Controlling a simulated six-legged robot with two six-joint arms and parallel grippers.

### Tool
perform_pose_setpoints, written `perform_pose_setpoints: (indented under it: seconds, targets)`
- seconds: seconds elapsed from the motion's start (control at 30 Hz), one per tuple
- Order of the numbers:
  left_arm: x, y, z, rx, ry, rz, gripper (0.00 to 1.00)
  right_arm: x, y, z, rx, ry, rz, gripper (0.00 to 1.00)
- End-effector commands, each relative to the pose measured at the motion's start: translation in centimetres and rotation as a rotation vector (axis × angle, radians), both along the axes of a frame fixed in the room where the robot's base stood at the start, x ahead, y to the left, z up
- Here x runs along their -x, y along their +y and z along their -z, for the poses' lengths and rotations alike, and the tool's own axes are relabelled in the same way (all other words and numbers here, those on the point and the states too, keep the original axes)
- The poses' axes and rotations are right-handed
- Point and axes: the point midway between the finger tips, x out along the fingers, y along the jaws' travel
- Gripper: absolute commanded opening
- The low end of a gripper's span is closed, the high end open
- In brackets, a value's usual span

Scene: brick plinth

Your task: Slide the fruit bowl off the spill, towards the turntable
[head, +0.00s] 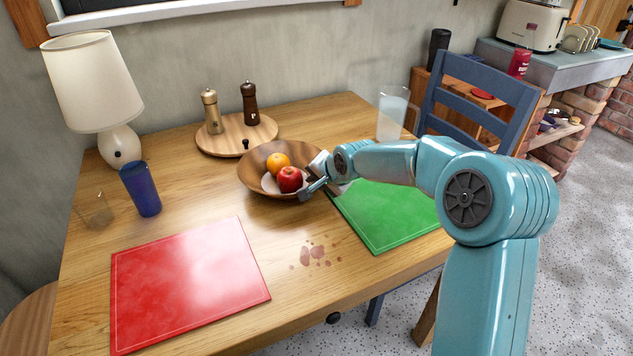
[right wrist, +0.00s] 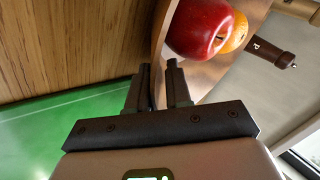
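The brown wooden fruit bowl (head: 248,179) holds an orange (head: 278,162) and a red apple (head: 290,179). It stands upright on the table, just in front of the round wooden turntable (head: 232,146); I cannot tell whether they touch. The reddish-brown spill (head: 313,254) lies on bare wood nearer the front, clear of the bowl. My right gripper (head: 311,182) is at the bowl's right side. In the right wrist view its fingers (right wrist: 160,85) are close together, one on each side of the bowl's wall (right wrist: 161,35), gripping it. My left gripper is out of view.
A green mat (head: 388,215) lies under my right arm, a red mat (head: 190,285) at front left. A glass (head: 391,115) stands behind; a blue cup (head: 141,188), clear glass (head: 96,210) and lamp (head: 95,85) stand left. Two mills (head: 250,103) stand on the turntable.

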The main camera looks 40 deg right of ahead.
Motion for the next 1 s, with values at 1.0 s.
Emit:
perform_pose_setpoints:
  seconds: [1.0]
  targets:
    - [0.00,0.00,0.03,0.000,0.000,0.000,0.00,-0.30,-0.06,0.28,0.001,-0.001,0.000,0.00]
